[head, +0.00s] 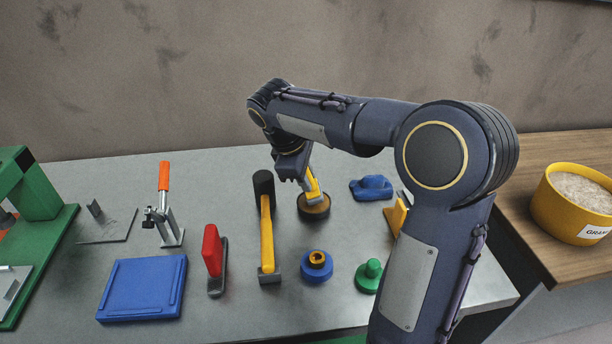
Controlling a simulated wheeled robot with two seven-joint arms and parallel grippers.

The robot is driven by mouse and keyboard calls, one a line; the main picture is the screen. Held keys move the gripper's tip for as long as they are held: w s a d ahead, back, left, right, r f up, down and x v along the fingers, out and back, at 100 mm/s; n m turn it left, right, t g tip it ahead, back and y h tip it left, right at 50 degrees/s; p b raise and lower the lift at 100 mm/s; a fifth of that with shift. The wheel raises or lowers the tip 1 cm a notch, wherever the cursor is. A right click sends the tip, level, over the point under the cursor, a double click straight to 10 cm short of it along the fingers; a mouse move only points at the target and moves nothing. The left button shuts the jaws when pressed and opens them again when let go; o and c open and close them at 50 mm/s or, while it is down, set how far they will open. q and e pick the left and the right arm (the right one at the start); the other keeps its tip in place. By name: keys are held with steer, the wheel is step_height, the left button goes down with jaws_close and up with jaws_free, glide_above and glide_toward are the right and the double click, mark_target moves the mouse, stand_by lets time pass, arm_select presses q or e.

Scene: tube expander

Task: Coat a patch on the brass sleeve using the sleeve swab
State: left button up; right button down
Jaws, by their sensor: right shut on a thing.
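My right gripper (295,172) is shut on the sleeve swab (314,187), which has a yellow handle. The swab points down and its lower end is at a round dark dish with a brown top (316,210). I cannot tell whether it touches the brown surface. The brass sleeve (317,257) appears to be the small brass ring standing in a round blue base, in front of the dish and apart from the swab. My left gripper is not in view.
A hammer (267,225) lies just left of the dish. A red-handled tool (213,250), a blue tray (143,288) and an orange-handled clamp (164,190) are further left. A blue object (372,187) and a green knob (369,276) are right. A yellow tub (560,210) stands far right.

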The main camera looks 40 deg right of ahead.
steer(key=shift+f, duration=0.5)
stand_by(0.8)
steer(key=shift+f, duration=0.1)
stand_by(1.3)
step_height(320, 180, up, 7)
steer(key=p, duration=0.7)
stand_by(0.9)
